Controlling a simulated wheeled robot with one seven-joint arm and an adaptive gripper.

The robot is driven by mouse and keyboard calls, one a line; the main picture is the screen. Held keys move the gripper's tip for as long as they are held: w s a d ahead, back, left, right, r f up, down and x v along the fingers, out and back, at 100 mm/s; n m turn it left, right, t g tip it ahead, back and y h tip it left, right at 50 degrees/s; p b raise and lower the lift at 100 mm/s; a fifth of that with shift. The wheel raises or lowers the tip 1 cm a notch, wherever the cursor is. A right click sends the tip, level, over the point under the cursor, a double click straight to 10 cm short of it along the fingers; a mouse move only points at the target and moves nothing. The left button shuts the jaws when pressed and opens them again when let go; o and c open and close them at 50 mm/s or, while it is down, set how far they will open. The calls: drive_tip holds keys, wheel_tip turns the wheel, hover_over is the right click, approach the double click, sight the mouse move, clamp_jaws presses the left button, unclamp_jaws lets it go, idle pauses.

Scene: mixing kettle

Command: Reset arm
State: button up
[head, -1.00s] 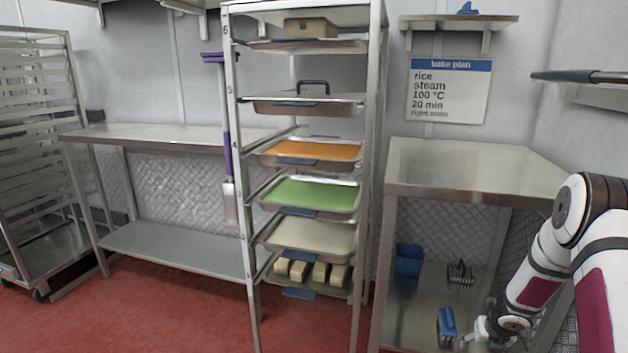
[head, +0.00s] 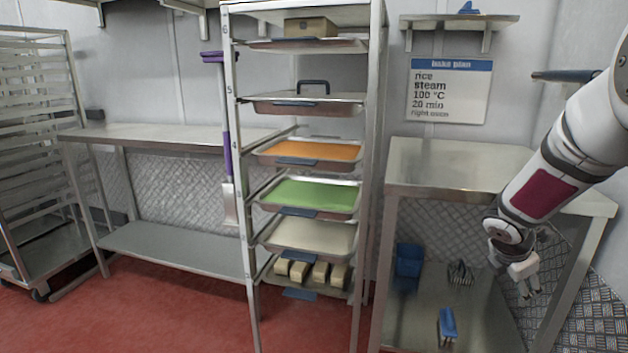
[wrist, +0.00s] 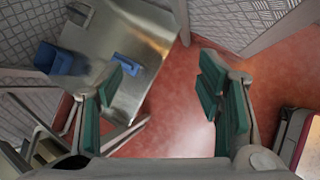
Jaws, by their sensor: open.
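My gripper (head: 527,283) is at the right of the head view, in front of the right-hand steel table (head: 440,165) and below the level of its top. In the wrist view my gripper (wrist: 165,100) shows its green-padded fingers spread wide, with nothing between them. Red floor lies beyond the fingers. My white arm comes in from the upper right of the head view. The gripper touches nothing that I can see.
A blue-handled brush (head: 447,323), a blue container (head: 408,260) and a dark pronged tool (head: 460,272) are on the lower shelf. A tall rack (head: 366,180) holds several trays. A bare steel table (head: 170,135) stands left. Red floor (head: 150,310) is open in front.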

drive_tip(key=s+a+r+m+g, duration=0.1)
drive_tip(key=s+a+r+m, duration=0.4)
drive_tip(key=s, duration=0.3)
drive_tip(key=s+a+r+m+g, duration=0.1)
drive_tip(key=s+a+r+m, duration=0.35)
drive_tip(key=s+r, duration=0.2)
drive_tip(key=s+a+m+g+y, duration=0.1)
drive_tip(key=s+a+m+y, duration=0.1)
drive_tip(key=s+a+m, duration=0.45)
drive_tip(key=s+a+m+y, duration=0.15)
drive_tip(key=s+a, duration=0.25)
drive_tip(key=s, duration=0.6)
drive_tip(key=s+a+m+g+y, duration=0.1)
drive_tip(key=s+a+m+y, duration=0.15)
drive_tip(key=s+a, duration=0.45)
wheel_tip(320, 180, up, 31)
drive_tip(key=s+d+t+p, duration=0.1)
drive_tip(key=t+p, duration=0.3)
drive_tip(key=p, duration=2.5)
drive_tip(key=shift+s+d+r, duration=0.15)
drive_tip(key=shift+s+d, duration=0.1)
drive_tip(key=shift+d, duration=0.55)
